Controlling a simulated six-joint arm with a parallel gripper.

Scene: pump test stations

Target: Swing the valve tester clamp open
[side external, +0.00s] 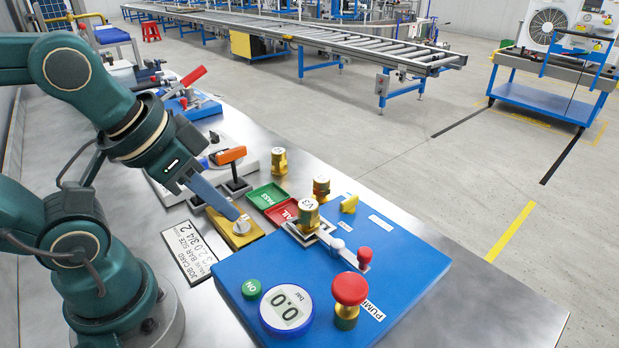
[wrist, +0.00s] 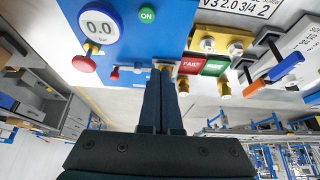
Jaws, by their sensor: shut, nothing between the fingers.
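The valve tester is a blue plate (side external: 400,262). A brass valve marked V3 (side external: 308,216) stands upright in a pale seat on it. The clamp (side external: 338,244) is a low metal bar with a small red knob (side external: 365,255), running from the valve's foot towards the front right. The red knob also shows in the wrist view (wrist: 114,73). My gripper (side external: 238,217) is shut and empty, apart from the clamp. In the side view its tips appear in front of the yellow block, left of the valve. In the wrist view my fingers (wrist: 165,72) hide the valve and the clamp's near end.
The plate carries a 0.0 bar gauge (side external: 286,308), green ON button (side external: 251,289) and large red pump knob (side external: 350,288). Green (side external: 266,197) and red (side external: 281,212) trays, a yellow block (side external: 236,233) and an orange-handled clamp (side external: 231,155) stand close by. The front right table is clear.

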